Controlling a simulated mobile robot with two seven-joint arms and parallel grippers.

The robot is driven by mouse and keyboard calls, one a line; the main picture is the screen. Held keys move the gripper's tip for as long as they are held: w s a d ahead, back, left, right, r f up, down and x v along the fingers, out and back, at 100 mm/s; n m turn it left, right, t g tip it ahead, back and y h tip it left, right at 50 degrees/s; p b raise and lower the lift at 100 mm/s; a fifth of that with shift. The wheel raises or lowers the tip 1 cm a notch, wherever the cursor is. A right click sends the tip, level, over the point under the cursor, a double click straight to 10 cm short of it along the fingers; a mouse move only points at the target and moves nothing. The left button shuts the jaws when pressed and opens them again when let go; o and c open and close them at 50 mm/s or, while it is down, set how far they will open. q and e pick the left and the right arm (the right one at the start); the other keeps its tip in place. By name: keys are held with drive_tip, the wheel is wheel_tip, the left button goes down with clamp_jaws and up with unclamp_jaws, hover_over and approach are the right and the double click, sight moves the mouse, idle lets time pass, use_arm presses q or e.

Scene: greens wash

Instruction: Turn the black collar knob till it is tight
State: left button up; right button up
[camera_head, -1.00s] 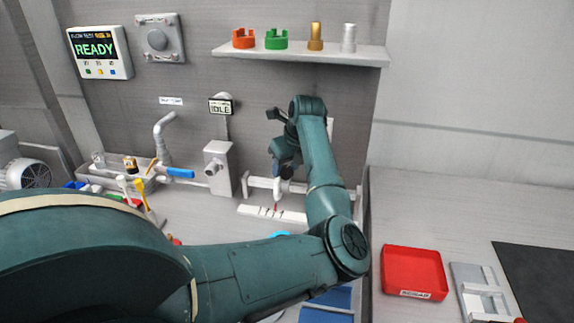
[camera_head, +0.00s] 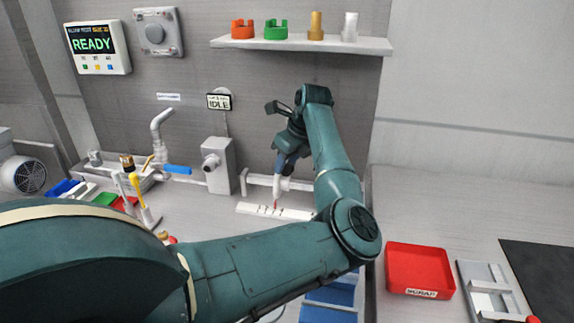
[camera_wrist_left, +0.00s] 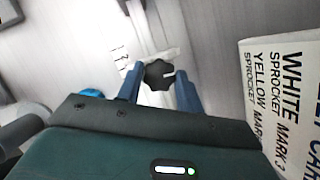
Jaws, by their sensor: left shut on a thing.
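The black collar knob (camera_wrist_left: 158,74) is a dark, lobed knob and sits between the two blue fingers of my left gripper (camera_wrist_left: 160,78) in the left wrist view. The gripper is shut on it. In the head view my left gripper (camera_head: 281,164) points down at the white pipe fitting, and the knob is hidden there by the fingers and wrist. Below it a red-tipped pointer (camera_head: 276,203) stands over a white strip (camera_head: 247,208) with dark marks. I cannot tell how tight the collar is. My right gripper is not in view.
A grey box fitting (camera_head: 219,165) stands left of my gripper. A shelf (camera_head: 375,46) hangs above. A red tray (camera_head: 420,270) stands at the right; the counter beyond it has free room.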

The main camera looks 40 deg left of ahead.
use_arm(q)
drive_tip(key=o, duration=1)
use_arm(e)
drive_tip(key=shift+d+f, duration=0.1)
use_arm(q)
drive_tip(key=shift+r, duration=0.1)
drive_tip(key=shift+d+r, duration=0.15)
drive_tip(key=shift+r, duration=0.15)
drive_tip(key=d+r+b, duration=0.1)
drive_tip(key=d, duration=0.3)
drive_tip(key=d+r+b, duration=0.1)
drive_tip(key=d+b, duration=0.1)
drive_tip(key=d, duration=0.3)
drive_tip(key=d+r+b, duration=0.1)
drive_tip(key=d+r, duration=0.1)
drive_tip(key=d, duration=0.2)
drive_tip(key=shift+s+d, duration=0.3)
drive_tip(key=shift+d, duration=0.05)
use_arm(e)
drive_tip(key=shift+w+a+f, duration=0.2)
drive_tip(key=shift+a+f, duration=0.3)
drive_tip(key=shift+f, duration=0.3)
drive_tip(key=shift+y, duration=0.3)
